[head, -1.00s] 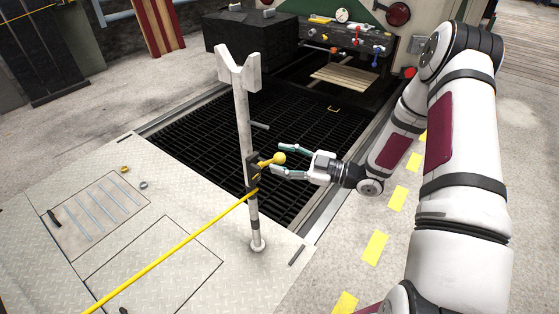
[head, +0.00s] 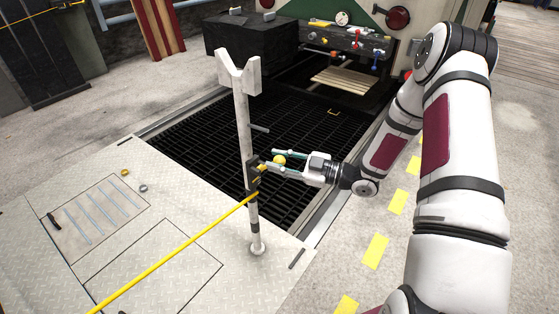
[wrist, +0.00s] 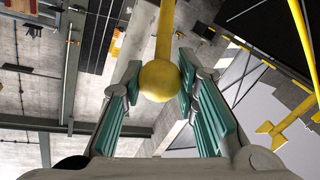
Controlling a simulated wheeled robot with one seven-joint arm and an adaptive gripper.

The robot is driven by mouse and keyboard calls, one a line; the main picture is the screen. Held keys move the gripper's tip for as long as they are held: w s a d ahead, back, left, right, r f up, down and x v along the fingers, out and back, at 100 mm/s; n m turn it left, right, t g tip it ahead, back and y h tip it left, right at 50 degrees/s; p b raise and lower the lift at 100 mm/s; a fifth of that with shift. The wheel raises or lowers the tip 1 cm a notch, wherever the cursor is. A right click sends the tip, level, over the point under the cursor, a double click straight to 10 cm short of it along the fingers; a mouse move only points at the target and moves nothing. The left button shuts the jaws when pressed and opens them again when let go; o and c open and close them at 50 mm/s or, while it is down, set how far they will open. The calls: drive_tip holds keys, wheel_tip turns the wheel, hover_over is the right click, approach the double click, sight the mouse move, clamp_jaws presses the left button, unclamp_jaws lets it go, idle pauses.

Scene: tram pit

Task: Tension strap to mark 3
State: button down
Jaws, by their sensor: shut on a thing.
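A yellow strap (head: 175,254) runs from the lower left up to a dark ratchet (head: 253,174) on a grey post (head: 242,124) with a forked top. The ratchet's lever ends in a yellow ball knob (head: 279,160). My gripper (head: 274,160) is shut on this knob, to the right of the post. In the wrist view the ball (wrist: 160,81) sits between the teal finger pads, with the yellow lever (wrist: 166,30) running away from it. The strap looks straight. Numbered marks are too small to read.
A dark grating (head: 195,135) covers the pit behind the post. A black block (head: 250,42) and a rack with coloured handles (head: 345,43) stand at the back. A floor panel with several rods (head: 98,212) lies at left.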

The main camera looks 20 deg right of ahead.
drive_tip(key=shift+w+a+r+g+h+p, duration=0.3)
drive_tip(key=shift+r+h+p, duration=0.15)
drive_tip(key=shift+p, duration=0.55)
drive_tip(key=shift+w+a+r+g+h+p, duration=0.15)
drive_tip(key=shift+w+r+g+h+p, duration=0.2)
drive_tip(key=shift+p, duration=0.6)
drive_tip(key=shift+w+a+r+m+g+h+p, duration=0.35)
drive_tip(key=shift+r+g+h+p, duration=0.15)
drive_tip(key=shift+p, duration=0.75)
drive_tip(key=w+a+g+h+p, duration=0.1)
drive_tip(key=p, duration=0.2)
drive_tip(key=shift+w+r, duration=0.15)
drive_tip(key=shift+r, duration=0.05)
drive_tip(key=shift+w+a+m+g+h+p, duration=0.4)
drive_tip(key=shift+w+g+h+p, duration=0.4)
drive_tip(key=shift+p, duration=0.6)
drive_tip(key=shift+s, duration=0.15)
drive_tip(key=shift+f, duration=0.1)
drive_tip(key=c, duration=1.2)
unclamp_jaws()
drive_tip(key=v, duration=1.2)
